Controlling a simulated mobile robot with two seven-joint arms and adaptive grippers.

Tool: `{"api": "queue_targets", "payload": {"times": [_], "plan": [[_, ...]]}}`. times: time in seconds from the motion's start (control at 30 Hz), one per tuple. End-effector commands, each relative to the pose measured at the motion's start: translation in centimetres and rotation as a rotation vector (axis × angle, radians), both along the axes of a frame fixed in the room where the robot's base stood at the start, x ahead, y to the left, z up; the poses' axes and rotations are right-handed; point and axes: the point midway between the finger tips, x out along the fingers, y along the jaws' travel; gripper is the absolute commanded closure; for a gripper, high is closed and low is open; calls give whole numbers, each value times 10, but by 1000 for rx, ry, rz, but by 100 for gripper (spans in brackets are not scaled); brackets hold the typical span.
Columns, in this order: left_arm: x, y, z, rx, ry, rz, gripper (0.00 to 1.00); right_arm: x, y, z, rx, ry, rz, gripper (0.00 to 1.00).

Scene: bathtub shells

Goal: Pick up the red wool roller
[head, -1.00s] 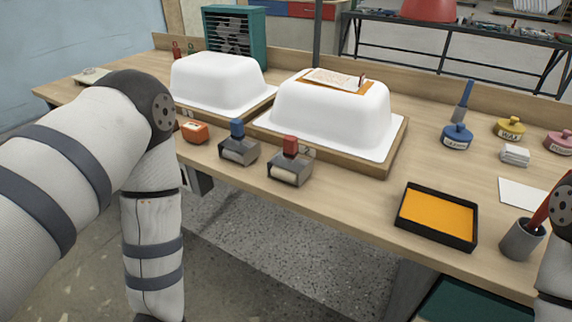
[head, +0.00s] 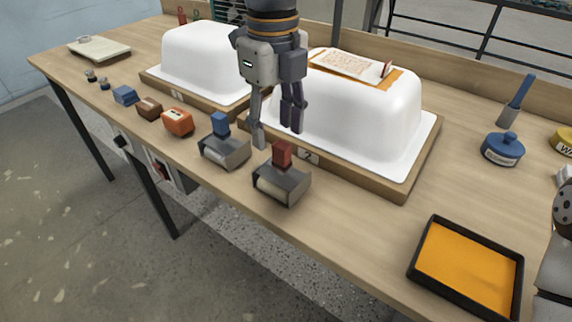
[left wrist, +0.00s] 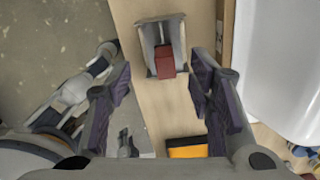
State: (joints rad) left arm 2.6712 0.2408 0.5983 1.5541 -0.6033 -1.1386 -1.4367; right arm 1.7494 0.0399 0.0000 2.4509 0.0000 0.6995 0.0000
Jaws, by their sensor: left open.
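The red wool roller (head: 282,186), a grey metal holder with a red handle and a pale roll, sits on the bench near its front edge. My left gripper (head: 276,134) points down just behind and above it, in front of the right-hand white tub. Its fingers are spread and hold nothing. In the left wrist view, the red wool roller (left wrist: 160,42) lies beyond and between the open fingertips of the left gripper (left wrist: 161,85), apart from both. Part of my right arm shows at the right edge; its gripper is not seen.
A blue-handled roller (head: 224,150) stands close to the left. Two white tub shells (head: 352,115) on wooden boards stand behind. A black tray with orange content (head: 420,235) lies to the right. An orange block (head: 177,121) is farther left. Bench between roller and tray is clear.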

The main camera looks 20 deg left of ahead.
Motion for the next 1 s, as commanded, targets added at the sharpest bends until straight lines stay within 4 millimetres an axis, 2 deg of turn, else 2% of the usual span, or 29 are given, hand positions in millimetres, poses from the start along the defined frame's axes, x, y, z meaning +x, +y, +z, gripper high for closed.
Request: {"api": "queue_targets", "payload": {"times": [0.03, 0.23, 0.43, 0.53, 0.7, 0.73, 0.93, 1.0], "plan": [[-1, 0, -13, -1, 7, 0, 52, -1, 0, -1, 0, 4, 0, 60], [0, -3, -40, 0, 6, 1, 52, -1, 0, -2, 0, 5, 0, 60], [1, -11, -77, 0, 4, 2, 52, -2, 0, -3, 0, 9, 0, 60], [1, -11, -84, 0, 2, 1, 52, -2, 0, -3, 0, 9, 0, 60], [1, -11, -84, 0, 0, 1, 52, -2, 0, -3, 0, 8, 0, 60], [1, -11, -84, -1, 0, 1, 54, -2, 0, -3, 0, 8, 0, 60], [1, -11, -84, -1, 0, 2, 100, -2, 0, -3, 0, 8, 0, 60], [1, -11, -84, -1, 0, 2, 100, -2, 0, -3, 0, 8, 0, 60]]}}
